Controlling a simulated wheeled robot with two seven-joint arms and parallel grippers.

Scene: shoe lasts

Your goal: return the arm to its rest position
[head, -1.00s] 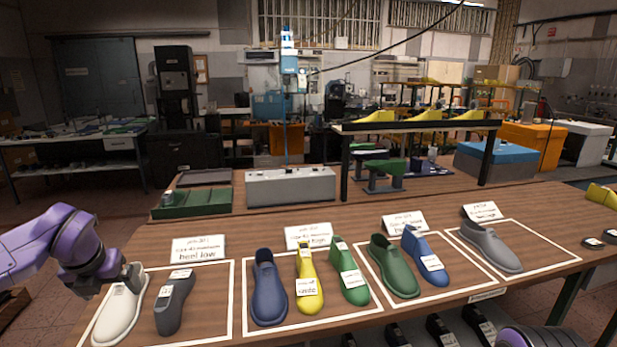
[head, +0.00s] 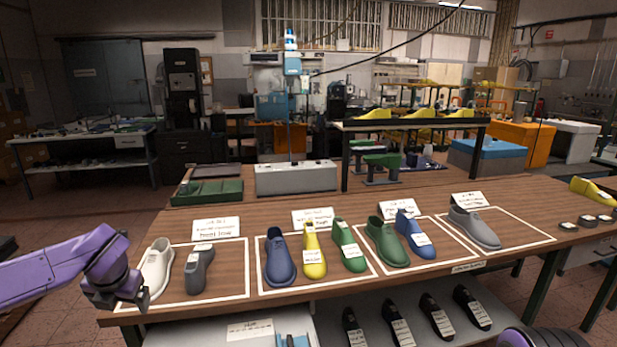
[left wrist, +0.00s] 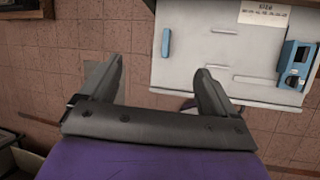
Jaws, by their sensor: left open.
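My left gripper (head: 119,297) is at the left front of the wooden table (head: 420,277), close to its front left corner and near the white shoe last. In the left wrist view my left gripper (left wrist: 155,85) has its two fingers apart with nothing between them. Below them are the tiled floor and part of a pale shelf (left wrist: 225,95). My right gripper does not show; a purple part of my body is at the bottom right of the head view.
White (head: 157,268), grey, blue (head: 278,258), yellow and green lasts stand in white outlined areas with label cards behind. Several black shoes (head: 437,315) stand on the lower shelf. Red tiled floor (head: 60,225) is free left of the table.

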